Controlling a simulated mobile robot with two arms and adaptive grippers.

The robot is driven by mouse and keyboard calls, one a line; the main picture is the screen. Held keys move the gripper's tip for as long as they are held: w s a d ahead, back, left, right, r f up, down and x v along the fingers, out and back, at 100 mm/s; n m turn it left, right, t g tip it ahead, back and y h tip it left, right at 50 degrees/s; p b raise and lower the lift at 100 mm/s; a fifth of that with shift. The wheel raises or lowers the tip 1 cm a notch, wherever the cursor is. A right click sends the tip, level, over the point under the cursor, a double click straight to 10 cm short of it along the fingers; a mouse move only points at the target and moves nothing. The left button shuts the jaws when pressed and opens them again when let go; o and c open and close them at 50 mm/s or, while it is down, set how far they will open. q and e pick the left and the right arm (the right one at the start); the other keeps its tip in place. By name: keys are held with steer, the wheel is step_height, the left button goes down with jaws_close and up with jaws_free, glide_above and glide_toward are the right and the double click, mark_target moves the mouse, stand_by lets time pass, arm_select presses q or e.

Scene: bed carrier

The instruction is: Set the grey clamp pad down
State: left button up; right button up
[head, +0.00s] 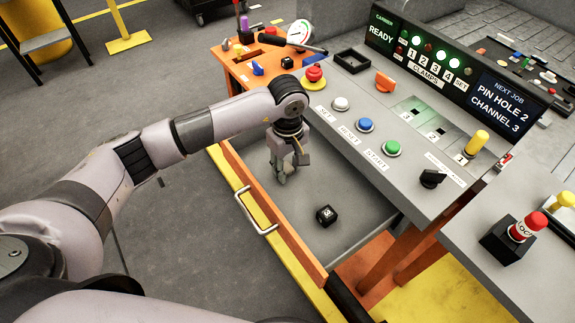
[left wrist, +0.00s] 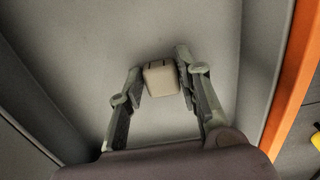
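The grey clamp pad (left wrist: 160,78) is a small pale block with dark slots on its top edge, seen between my left fingertips in the left wrist view. My left gripper (head: 284,172) points down inside the open drawer (head: 342,189) of the console in the head view. Its two fingers (left wrist: 160,70) stand on either side of the pad and appear to touch it. The pad is mostly hidden by the fingers in the head view. I cannot tell whether it touches the drawer floor. My right gripper is not in view.
The drawer has an orange front with a metal handle (head: 256,212). The console panel with buttons (head: 365,125) overhangs the back. Bare drawer floor surrounds the gripper.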

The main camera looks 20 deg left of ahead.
mark_target(287, 169)
arm_select(q)
steer(key=o, duration=0.3)
steer(key=shift+o, duration=0.2)
steer(key=shift+r, duration=0.2)
step_height(287, 169, up, 12)
steer(key=p, duration=0.6)
